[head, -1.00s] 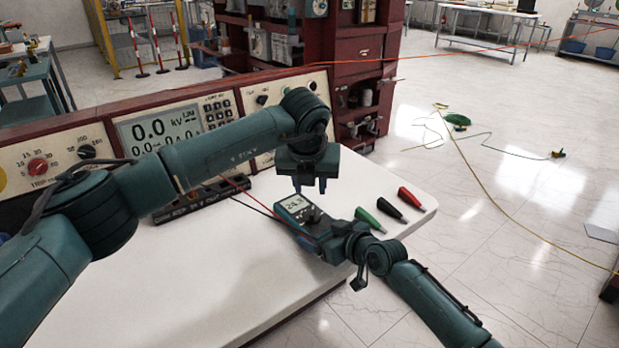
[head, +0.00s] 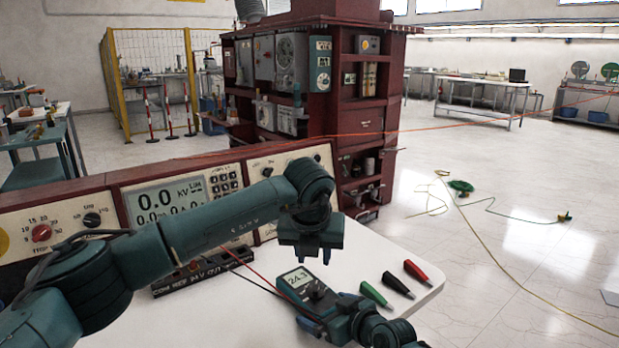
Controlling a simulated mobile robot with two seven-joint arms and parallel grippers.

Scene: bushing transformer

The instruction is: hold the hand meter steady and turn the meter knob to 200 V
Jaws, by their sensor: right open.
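The hand meter (head: 296,278) lies on the white tabletop, its display reading about 24.3. Its dark knob (head: 316,291) shows below the display. My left gripper (head: 312,260) points down just above the meter's upper end and knob, with its two fingertips apart and nothing between them. My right gripper (head: 335,316) is at the meter's lower end, open, with its fingers close beside the meter body. Whether they touch it cannot be told. Red and black leads run from the meter toward a black terminal strip (head: 180,280). The meter's lower end is partly hidden by the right gripper.
Green (head: 374,294), black (head: 397,284) and red (head: 417,271) probes lie right of the meter, near the table's right edge. The instrument panel (head: 100,218) stands along the table's back. The white tabletop (head: 215,318) is clear at the front left.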

